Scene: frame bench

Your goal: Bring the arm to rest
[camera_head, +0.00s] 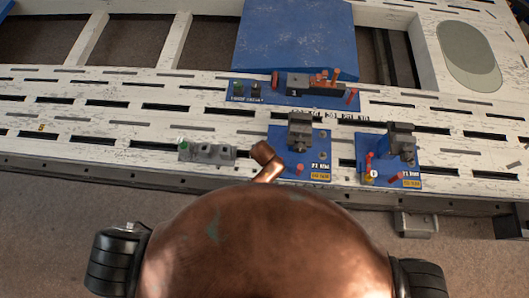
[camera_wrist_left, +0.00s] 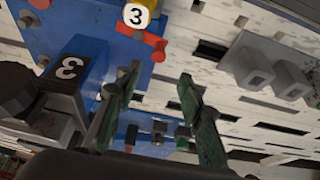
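My left gripper (camera_wrist_left: 160,76) shows in the left wrist view with its two green fingers spread apart. No object is visible between the fingers. Past them are the white slotted bench top and a blue plate (camera_wrist_left: 100,22) with a red part (camera_wrist_left: 150,45) and a round cap marked 3 (camera_wrist_left: 137,15). A blue block marked 3 (camera_wrist_left: 70,68) is left of the fingers. Neither gripper can be made out in the head view, where a large copper-coloured dome fills the bottom middle. My right gripper is not in view.
The white slotted bench (camera_head: 90,118) crosses the head view. It bears a grey socket block (camera_head: 207,152), two small blue fixture plates (camera_head: 318,160) (camera_head: 407,180), and a longer blue plate (camera_head: 335,101) behind. A large blue panel (camera_head: 295,40) lies at the back. The bench's left part is mostly clear.

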